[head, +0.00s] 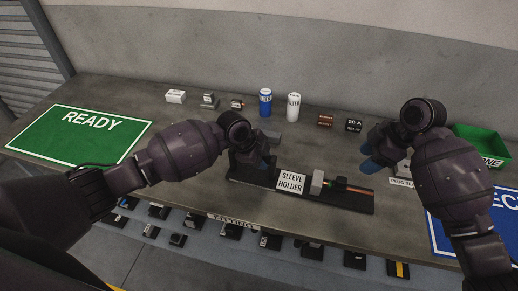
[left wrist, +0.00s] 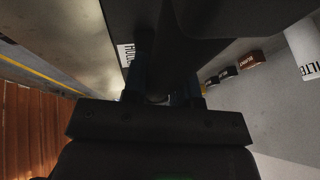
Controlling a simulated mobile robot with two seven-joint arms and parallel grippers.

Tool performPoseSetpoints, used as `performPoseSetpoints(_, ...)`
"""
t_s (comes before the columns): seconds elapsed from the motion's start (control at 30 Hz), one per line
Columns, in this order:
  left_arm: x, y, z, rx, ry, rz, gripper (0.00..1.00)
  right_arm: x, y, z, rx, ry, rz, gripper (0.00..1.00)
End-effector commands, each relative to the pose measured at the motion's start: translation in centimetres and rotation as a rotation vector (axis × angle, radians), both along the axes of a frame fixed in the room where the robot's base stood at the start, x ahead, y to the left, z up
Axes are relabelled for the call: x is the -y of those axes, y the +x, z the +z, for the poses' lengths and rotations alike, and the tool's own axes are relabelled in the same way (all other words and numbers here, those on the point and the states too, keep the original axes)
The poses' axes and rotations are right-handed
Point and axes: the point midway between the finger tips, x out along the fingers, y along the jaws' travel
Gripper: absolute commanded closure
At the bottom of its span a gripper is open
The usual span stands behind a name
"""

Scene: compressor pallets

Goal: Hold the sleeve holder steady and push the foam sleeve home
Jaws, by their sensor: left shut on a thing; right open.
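The sleeve holder (head: 291,182) is a long dark base on the bench, with a white label, a grey block and a copper-coloured rod lying along it. A short black sleeve (head: 339,183), apparently the foam sleeve, sits around the rod, right of the grey block. My left gripper (head: 262,162) is shut at the holder's left end; its grip is partly hidden. In the left wrist view the dark holder, with part of its label (left wrist: 125,55), lies beyond the fingers. My right gripper (head: 385,165) is open above and right of the rod's end, apart from it.
Blue and white filter cans (head: 294,107) and several small parts stand behind. A green READY mat (head: 78,135) lies left, a blue mat (head: 450,238) and green bin (head: 478,142) right. More parts line a lower shelf along the front.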

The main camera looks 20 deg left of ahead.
Motion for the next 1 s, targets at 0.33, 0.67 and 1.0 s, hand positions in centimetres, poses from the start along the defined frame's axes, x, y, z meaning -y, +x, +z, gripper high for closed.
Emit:
performPoseSetpoints(0.33, -0.1, -0.2, -0.4, -0.007, 0.003, 0.0, 0.44, 0.0, 0.0, -0.1, 0.0, 0.0, 0.0, 0.45)
performPoseSetpoints(0.67, -0.4, -0.2, 0.5, -0.001, 0.002, 0.001, 0.44, 0.0, 0.0, 0.0, 0.0, 0.0, 0.0, 0.45)
performPoseSetpoints(1.0, -2.7, -1.6, 5.7, -0.001, 0.005, -0.001, 0.44, 0.0, 0.0, 0.0, 0.0, 0.0, 0.0, 0.45)
